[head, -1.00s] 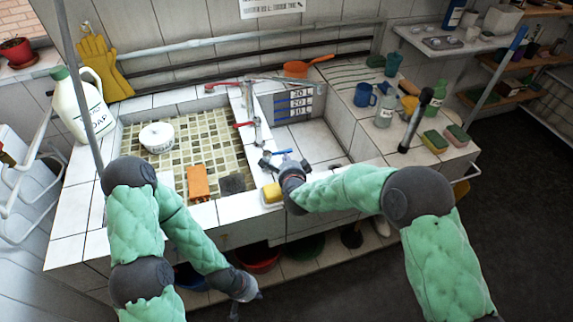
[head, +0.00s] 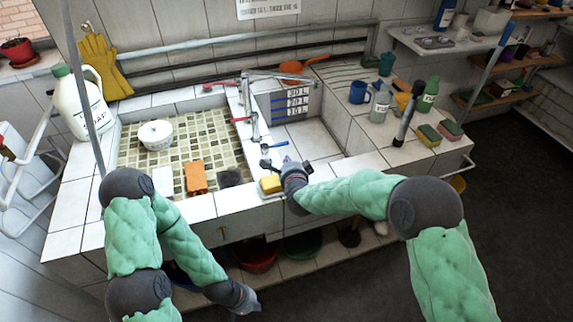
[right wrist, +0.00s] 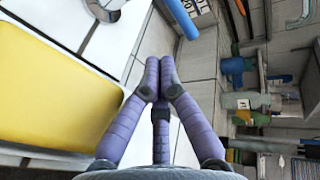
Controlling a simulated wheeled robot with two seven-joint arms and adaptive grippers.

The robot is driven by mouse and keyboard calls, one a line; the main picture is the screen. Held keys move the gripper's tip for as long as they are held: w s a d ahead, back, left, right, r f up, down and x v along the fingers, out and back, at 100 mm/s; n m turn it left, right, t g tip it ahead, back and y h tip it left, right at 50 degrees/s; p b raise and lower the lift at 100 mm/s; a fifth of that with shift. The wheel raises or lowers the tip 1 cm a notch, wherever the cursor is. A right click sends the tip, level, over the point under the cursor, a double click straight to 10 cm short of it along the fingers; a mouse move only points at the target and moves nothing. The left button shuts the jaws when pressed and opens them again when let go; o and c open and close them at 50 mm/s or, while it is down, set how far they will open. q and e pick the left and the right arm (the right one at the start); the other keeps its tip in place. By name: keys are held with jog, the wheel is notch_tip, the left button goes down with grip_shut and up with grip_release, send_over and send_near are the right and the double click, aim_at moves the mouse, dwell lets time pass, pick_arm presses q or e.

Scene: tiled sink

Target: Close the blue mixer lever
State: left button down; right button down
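The blue mixer lever (head: 276,146) shows in the head view at the front end of the mixer, by the divider between the two basins. My right gripper (head: 291,162) is just in front and to the right of it, low over the divider's front end. In the right wrist view its purple fingers (right wrist: 160,75) meet at the tips with nothing between them. I cannot tell whether they touch the mixer. My left gripper (head: 252,303) hangs in front of the sink, well away from the lever, and its fingers are too small to judge.
A yellow sponge (head: 271,184) lies close to the right gripper on the front rim; an orange block (head: 197,177) lies further left. Red levers (head: 238,120) are behind. A white pot (head: 156,135) stands in the left basin. A blue mug (head: 360,91) and bottles stand right.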

jog(key=shift+s+d+r, duration=0.2)
jog(key=shift+s+r, duration=0.3)
jog(key=shift+s, duration=0.2)
jog(key=shift+s+d+p, duration=0.15)
jog(key=shift+p, duration=0.25)
jog(key=v, duration=0.2)
jog(key=p+v, duration=0.1)
jog(key=v, duration=0.2)
jog(key=d+p+v, duration=0.1)
jog(key=v, duration=0.1)
jog(key=shift+s+d, duration=0.1)
jog(key=shift+s, duration=0.05)
